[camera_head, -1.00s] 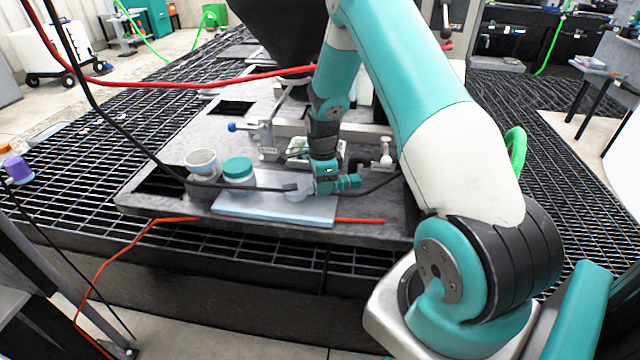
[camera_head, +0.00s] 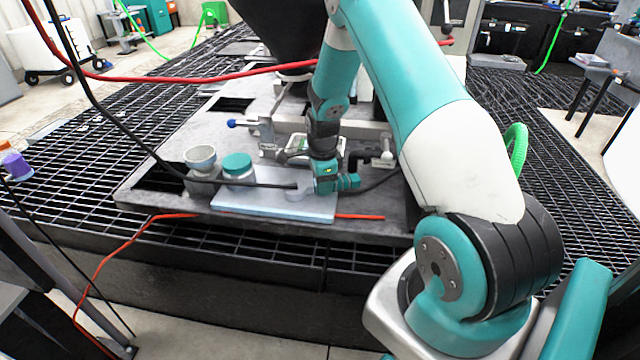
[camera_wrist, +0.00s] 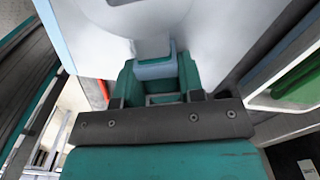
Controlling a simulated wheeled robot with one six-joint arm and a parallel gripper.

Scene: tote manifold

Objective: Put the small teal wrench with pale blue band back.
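My gripper (camera_head: 325,188) is low at the right part of a pale blue board (camera_head: 262,206), in the head view. In the wrist view its teal fingers (camera_wrist: 158,80) stand close on both sides of a piece with a pale blue band (camera_wrist: 155,68), which appears to be the small teal wrench. The fingers look shut on it. A pale grey rounded shape with a narrow neck (camera_wrist: 150,42) extends beyond the band. I cannot tell whether it is part of the wrench or a marking on the board. The wrench's underside is hidden, so contact with the board is unclear.
A teal-lidded jar (camera_head: 238,167) and a grey cup (camera_head: 201,160) stand left of my gripper. A black cable (camera_head: 235,184) crosses over the board. A valve with a blue knob (camera_head: 232,124) and a clamp-like fitting (camera_head: 384,158) stand behind. An orange cable (camera_head: 360,217) runs near the front edge.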

